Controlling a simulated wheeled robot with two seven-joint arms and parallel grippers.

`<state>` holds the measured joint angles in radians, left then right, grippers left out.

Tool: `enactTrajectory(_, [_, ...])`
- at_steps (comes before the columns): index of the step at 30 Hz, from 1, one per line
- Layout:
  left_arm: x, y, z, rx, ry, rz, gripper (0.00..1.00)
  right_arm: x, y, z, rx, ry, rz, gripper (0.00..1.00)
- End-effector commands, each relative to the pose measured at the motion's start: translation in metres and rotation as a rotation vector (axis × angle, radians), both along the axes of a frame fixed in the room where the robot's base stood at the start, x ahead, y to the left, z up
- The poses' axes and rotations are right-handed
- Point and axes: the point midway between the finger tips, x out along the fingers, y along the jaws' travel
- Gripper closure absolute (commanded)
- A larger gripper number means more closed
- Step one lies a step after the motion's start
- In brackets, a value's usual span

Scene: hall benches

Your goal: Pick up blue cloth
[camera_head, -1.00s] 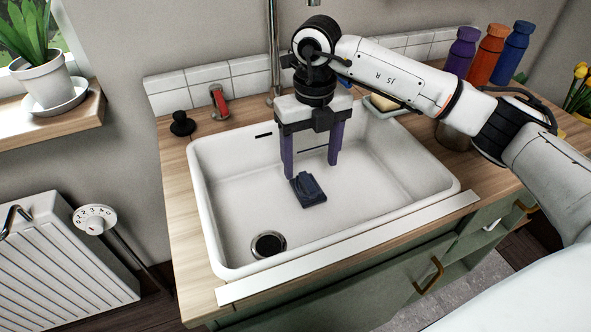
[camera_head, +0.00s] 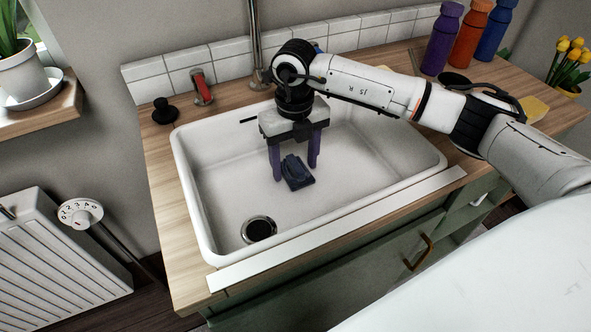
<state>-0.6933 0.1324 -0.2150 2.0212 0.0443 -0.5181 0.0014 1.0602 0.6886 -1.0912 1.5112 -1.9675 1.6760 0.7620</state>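The blue cloth (camera_head: 298,175) is a small dark-blue folded piece lying on the floor of the white sink (camera_head: 225,205), right of the drain. My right gripper (camera_head: 296,170) points down into the sink from above. Its two purple fingers are apart, one on each side of the cloth's far part. The gripper is open; I cannot tell whether either finger touches the cloth. My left gripper is not in view.
The sink walls and a tall tap (camera_head: 255,45) surround the arm. A red-handled fitting (camera_head: 203,88) and a black knob (camera_head: 164,111) stand at the back left. Purple, orange and blue bottles (camera_head: 468,38) stand at the back right.

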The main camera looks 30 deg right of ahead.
Motion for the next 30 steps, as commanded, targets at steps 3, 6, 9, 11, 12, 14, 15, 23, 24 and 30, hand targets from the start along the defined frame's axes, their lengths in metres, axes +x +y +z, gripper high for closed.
enactTrajectory(3, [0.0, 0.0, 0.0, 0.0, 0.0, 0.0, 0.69, 0.0, 0.0, 0.0, 0.0, 0.0, 0.0, 0.63])
enactTrajectory(6, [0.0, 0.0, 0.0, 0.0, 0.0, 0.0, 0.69, 0.0, 0.0, 0.0, 0.0, -0.001, 0.0, 0.77])
enactTrajectory(9, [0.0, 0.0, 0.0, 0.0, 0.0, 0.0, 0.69, 0.0, 0.0, 0.001, 0.0, -0.001, 0.0, 0.81])
enactTrajectory(11, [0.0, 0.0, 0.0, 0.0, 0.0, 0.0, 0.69, 0.0, 0.0, 0.001, 0.0, -0.001, 0.0, 0.81])
enactTrajectory(12, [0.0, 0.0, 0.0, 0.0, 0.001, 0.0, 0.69, 0.0, 0.0, 0.001, 0.0, -0.001, 0.0, 0.81])
enactTrajectory(14, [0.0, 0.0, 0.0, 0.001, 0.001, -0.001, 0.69, 0.0, 0.0, 0.002, 0.001, -0.001, 0.0, 0.81])
enactTrajectory(15, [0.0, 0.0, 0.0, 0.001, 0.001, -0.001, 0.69, 0.0, 0.0, 0.003, 0.001, -0.002, 0.0, 0.81])
enactTrajectory(23, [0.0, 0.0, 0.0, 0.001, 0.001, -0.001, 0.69, -0.012, 0.0, 0.013, 0.0, -0.001, 0.002, 0.81])
enactTrajectory(24, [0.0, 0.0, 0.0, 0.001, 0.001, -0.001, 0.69, -0.018, 0.001, 0.012, -0.001, -0.001, 0.003, 0.81])
enactTrajectory(30, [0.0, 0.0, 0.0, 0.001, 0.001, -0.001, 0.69, -0.056, 0.003, 0.012, 0.0, 0.0, 0.004, 0.81])
